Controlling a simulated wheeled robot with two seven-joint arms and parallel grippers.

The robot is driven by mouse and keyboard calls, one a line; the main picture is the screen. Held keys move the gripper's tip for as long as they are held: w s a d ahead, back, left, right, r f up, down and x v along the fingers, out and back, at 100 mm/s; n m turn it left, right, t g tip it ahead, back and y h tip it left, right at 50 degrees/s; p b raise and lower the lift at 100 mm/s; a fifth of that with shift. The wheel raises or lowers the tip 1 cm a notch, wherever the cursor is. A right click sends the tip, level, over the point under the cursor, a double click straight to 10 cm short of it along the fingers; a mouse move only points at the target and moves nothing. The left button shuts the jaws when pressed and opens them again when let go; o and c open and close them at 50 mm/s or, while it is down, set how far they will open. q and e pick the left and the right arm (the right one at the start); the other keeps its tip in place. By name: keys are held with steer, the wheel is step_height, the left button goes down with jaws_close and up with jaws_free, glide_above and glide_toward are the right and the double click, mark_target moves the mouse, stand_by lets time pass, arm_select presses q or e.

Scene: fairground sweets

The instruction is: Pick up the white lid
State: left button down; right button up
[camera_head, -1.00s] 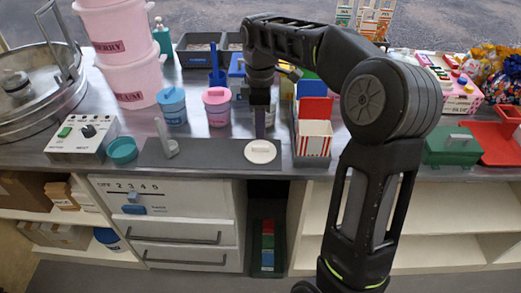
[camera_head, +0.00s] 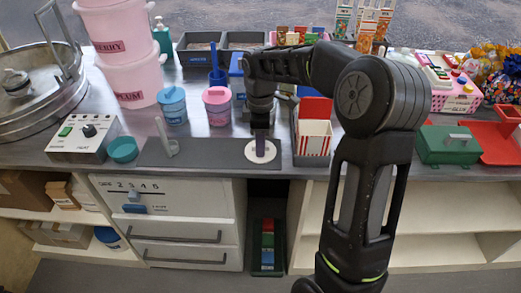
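The white lid (camera_head: 272,153) is a round flat disc lying at the right end of the dark grey mat (camera_head: 211,155), near the counter's front edge. My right gripper (camera_head: 260,148) points straight down over the middle of the lid, its fingertips at the small handle, which they hide. From this side the fingers overlap, so I cannot tell whether they are apart or closed on the handle. The lid looks flat on the mat. My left gripper is not in view.
Blue (camera_head: 172,105) and pink (camera_head: 217,105) lidded tubs stand behind the mat. A red-striped box (camera_head: 313,140) is close to the right of the lid. A control box (camera_head: 83,138) and teal bowl (camera_head: 123,150) are at the left. A green box (camera_head: 449,146) is at the right.

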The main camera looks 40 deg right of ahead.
steer(key=shift+c, duration=0.4)
jaws_close()
stand_by(0.6)
